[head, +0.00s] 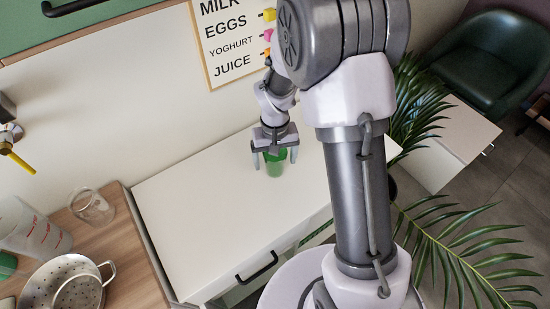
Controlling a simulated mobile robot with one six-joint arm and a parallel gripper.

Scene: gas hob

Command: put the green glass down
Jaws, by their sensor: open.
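The green glass (275,166) stands upright on the white counter top (200,205), as far as this view shows. My gripper (275,160) is above and around it, pointing down. One finger is to the left of the glass and the other to its right, with the right finger visibly apart from it. The gripper is open. The upper part of the glass is partly hidden by the gripper.
A clear glass jar (92,206), a measuring jug (35,232) and a metal colander (62,285) stand on the wooden worktop (135,270) at left. A plant (465,250) is at right. The white top around the glass is clear.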

